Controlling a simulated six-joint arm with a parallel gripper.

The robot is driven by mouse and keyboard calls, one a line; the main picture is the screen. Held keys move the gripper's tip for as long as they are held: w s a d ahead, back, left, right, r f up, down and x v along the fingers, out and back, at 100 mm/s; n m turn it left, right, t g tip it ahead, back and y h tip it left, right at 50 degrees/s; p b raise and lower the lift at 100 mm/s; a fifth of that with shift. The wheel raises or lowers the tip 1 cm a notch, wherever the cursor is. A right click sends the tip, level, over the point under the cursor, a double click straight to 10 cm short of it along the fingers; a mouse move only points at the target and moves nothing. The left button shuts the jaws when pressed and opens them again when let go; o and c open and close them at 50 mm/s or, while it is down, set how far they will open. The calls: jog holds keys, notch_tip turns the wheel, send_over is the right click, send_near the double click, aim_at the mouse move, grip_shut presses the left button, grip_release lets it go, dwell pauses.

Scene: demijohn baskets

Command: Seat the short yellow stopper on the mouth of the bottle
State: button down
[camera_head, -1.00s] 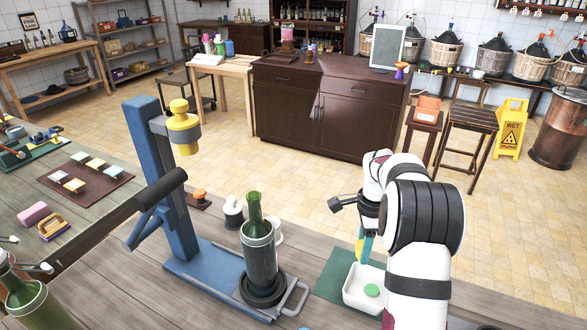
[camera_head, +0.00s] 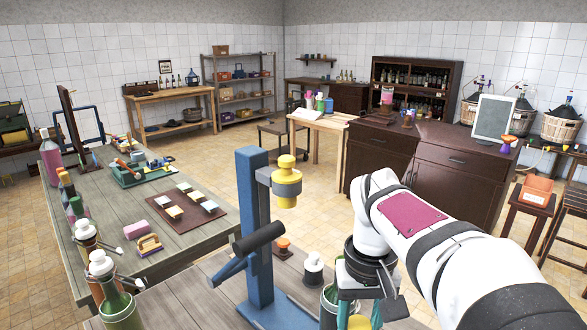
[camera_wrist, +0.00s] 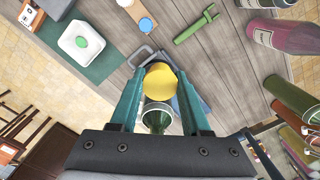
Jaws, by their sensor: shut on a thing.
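My gripper (camera_wrist: 158,100) has teal fingers and is shut on the short yellow stopper (camera_wrist: 160,82), which shows as a rounded yellow piece. The gripper (camera_head: 358,312) and stopper (camera_head: 358,322) also show at the bottom of the head view. The green bottle (camera_wrist: 157,118) appears just beside and below the stopper in the wrist view, partly hidden by it and the gripper. In the head view only a green part of it (camera_head: 329,302) shows left of the fingers. I cannot tell whether stopper and mouth touch.
A blue stand (camera_head: 254,215) with a yellow-topped head (camera_head: 287,180) and dark lever (camera_head: 259,237) rises left of my gripper. A white tray (camera_wrist: 65,48) sits on a green mat.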

jog(key=w+d+f+m, duration=0.3)
jog(key=d+f+m, duration=0.4)
jog(key=d+m, duration=0.4)
jog(key=w+d+f+m, duration=0.4)
jog(key=d+f+m, duration=0.4)
jog(key=d+m, duration=0.3)
jog(key=shift+d+f+m, duration=0.3)
jog(key=shift+d, duration=0.15)
jog(key=shift+w, duration=0.1)
jog(key=w+a+f, duration=0.4)
jog(key=w+a, duration=0.1)
jog(key=w+a+f, duration=0.2)
jog(key=w, duration=0.1)
jog(key=shift+w+a+f, duration=0.2)
jog(key=shift+a+f, duration=0.15)
jog(key=shift+f, duration=0.05)
jog(key=shift+w+a+f, duration=0.1)
jog(key=shift+f, duration=1.95)
jog(key=shift+c, duration=1.8)
grip_release()
